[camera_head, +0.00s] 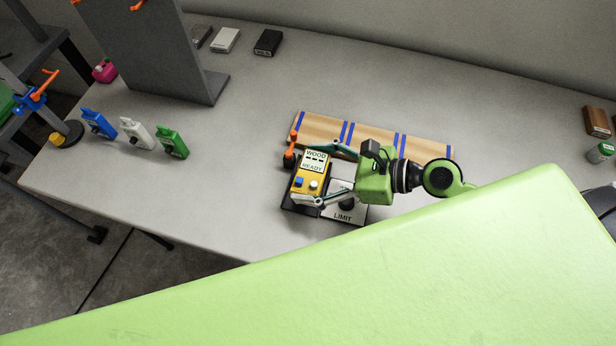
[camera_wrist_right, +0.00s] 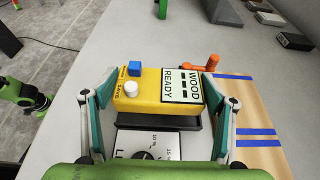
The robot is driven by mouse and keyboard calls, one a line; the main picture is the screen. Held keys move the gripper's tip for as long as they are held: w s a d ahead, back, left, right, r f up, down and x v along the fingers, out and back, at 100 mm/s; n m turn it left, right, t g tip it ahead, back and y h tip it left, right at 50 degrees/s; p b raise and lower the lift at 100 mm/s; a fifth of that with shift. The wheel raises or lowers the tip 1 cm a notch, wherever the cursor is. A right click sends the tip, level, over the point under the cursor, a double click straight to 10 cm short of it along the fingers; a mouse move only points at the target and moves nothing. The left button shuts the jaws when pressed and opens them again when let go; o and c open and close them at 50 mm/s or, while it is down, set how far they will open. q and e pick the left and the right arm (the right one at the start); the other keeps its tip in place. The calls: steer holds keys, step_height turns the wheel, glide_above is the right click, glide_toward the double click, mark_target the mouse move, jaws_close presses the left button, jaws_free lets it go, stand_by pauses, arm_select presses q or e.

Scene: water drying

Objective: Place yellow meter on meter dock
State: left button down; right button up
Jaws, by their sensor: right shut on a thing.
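The yellow meter (camera_head: 303,187) has a screen reading "WOOD READY", a blue button and a white knob. My right gripper (camera_head: 312,174) is shut on its two sides. The right wrist view shows the meter (camera_wrist_right: 150,102) between both fingers (camera_wrist_right: 160,85). The meter is over the black part of the meter dock (camera_head: 294,208), beside the white panel marked "LIMIT" (camera_head: 343,217). The meter hides most of the black part. I cannot tell whether it touches the dock.
A wooden board with blue stripes (camera_head: 373,137) lies just behind the dock. An orange-handled item (camera_head: 290,150) stands close to the meter. Blue (camera_head: 98,124), white (camera_head: 136,133) and green (camera_head: 172,142) devices stand at left, near a grey upright panel (camera_head: 150,50).

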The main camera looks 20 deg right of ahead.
mark_target(309, 179)
steer(key=shift+w+a+f, duration=0.15)
steer(key=shift+w+f, duration=0.1)
steer(key=shift+w+a+f+b, duration=0.15)
steer(key=shift+f+b, duration=0.3)
steer(key=shift+f, duration=1.35)
steer(key=shift+f, duration=0.15)
steer(key=o, duration=1.3)
steer(key=v, duration=1.2)
